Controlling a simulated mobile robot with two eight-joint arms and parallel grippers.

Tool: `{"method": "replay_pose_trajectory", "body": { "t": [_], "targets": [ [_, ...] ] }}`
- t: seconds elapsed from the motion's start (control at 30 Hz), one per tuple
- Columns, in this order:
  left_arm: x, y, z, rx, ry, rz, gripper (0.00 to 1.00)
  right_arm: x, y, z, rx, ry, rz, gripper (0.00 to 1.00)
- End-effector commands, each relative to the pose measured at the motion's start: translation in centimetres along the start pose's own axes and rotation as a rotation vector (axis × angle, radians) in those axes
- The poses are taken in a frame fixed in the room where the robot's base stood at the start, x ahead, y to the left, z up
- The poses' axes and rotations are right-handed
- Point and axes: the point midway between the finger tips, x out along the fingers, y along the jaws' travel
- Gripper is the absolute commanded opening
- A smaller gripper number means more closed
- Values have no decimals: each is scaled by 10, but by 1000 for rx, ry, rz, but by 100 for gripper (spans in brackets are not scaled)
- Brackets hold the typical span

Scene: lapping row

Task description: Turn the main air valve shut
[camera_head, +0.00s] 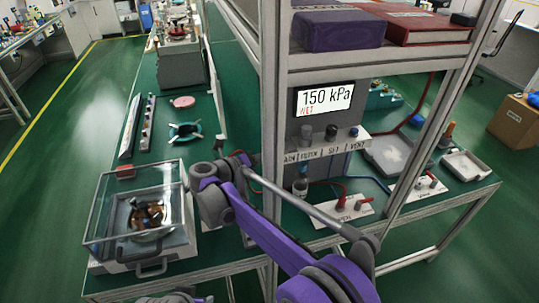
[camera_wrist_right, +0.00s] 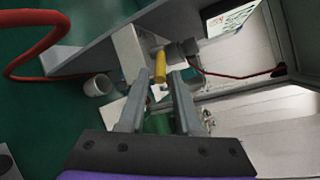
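The yellow lever (camera_wrist_right: 159,64), apparently the main air valve's handle, shows in the right wrist view beside grey fittings on a pale block. My right gripper (camera_wrist_right: 162,76) is open. The lever's near end appears between its fingertips, close to the left finger; I cannot tell whether they touch. In the head view the control unit (camera_head: 306,133) reads 150 kPa above a labelled strip whose left label is partly cut off by the frame post. My right arm reaches to this post, and the lever and gripper fingers are hidden there.
The metal frame post (camera_head: 270,100) stands close to my right arm. A clear-lidded box (camera_head: 138,256) sits at the bench's front left. Red and blue hoses run behind my arm to small white blocks (camera_head: 345,208). A red hose (camera_wrist_right: 38,48) loops in the wrist view.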

Motion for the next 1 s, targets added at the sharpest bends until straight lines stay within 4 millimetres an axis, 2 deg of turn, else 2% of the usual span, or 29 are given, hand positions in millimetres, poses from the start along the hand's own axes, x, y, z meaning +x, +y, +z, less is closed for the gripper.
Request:
{"method": "replay_pose_trajectory", "body": {
  "t": [0.03,0.17,0.47,0.73,1.0],
  "targets": [
    [0,0,0,0,0,0,50,0,0,0,0,0,0,22],
    [0,0,0,0,0,0,50,0,0,0,0,0,0,0],
    [1,0,1,0,-1,0,50,0,-1,-1,-1,-5,3,0],
    [10,0,9,0,-6,0,50,2,-4,-8,-24,-97,59,0],
    [10,0,9,0,-6,0,50,2,-6,-7,-28,-111,68,0]
  ]
}}
